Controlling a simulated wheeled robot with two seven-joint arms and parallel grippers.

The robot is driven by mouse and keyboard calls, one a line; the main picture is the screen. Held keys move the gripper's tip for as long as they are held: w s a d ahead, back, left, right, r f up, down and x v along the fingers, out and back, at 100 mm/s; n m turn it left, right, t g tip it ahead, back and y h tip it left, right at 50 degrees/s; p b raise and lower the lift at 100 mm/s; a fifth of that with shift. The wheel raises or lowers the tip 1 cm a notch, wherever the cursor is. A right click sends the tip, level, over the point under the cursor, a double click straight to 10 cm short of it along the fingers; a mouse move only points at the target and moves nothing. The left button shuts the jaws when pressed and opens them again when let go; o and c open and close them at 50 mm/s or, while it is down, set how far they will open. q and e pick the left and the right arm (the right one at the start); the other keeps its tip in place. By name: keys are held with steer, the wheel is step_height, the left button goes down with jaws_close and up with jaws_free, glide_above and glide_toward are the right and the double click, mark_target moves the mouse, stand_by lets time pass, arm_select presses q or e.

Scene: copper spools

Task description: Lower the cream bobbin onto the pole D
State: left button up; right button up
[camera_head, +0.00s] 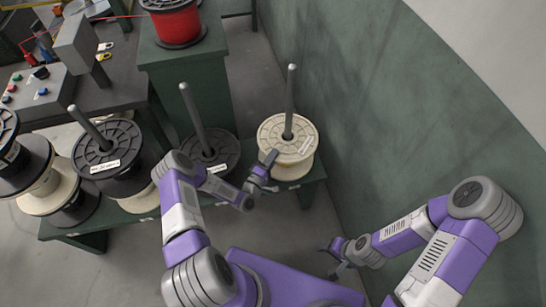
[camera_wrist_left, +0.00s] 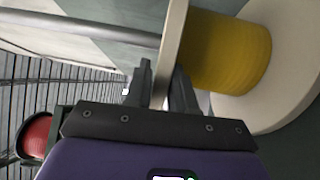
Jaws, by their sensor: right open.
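The cream bobbin (camera_head: 275,130) is at the right end of the green bench, around the rightmost upright grey pole (camera_head: 291,85). I cannot read a letter D on that pole. The pole's top sticks out well above the bobbin. My left gripper (camera_head: 264,170) is at the bobbin's front left rim. In the left wrist view its fingers (camera_wrist_left: 162,88) stand on both sides of the cream flange (camera_wrist_left: 172,50), shut on it; a yellow winding (camera_wrist_left: 230,52) shows beside it. Whether the bobbin rests on the bench is hidden. My right gripper (camera_head: 337,258) is open and empty, low near the wall.
A dark spool (camera_head: 222,150) sits around the middle pole (camera_head: 192,115). Another black spool (camera_head: 107,148) is around the left pole (camera_head: 90,128), with stacked spools at far left. A red spool (camera_head: 175,24) stands on a green cabinet behind. The green wall (camera_head: 400,120) is close on the right.

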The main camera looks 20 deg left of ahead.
arm_select(q)
steer(key=o, duration=0.5)
steer(key=shift+r, duration=0.15)
steer(key=shift+f, duration=0.3)
steer(key=p+v, duration=0.1)
steer(key=v, duration=0.6)
steer(key=shift+s+a+r+p, duration=0.1)
steer(key=shift+s+r+p, duration=0.1)
steer(key=shift+s+p, duration=0.15)
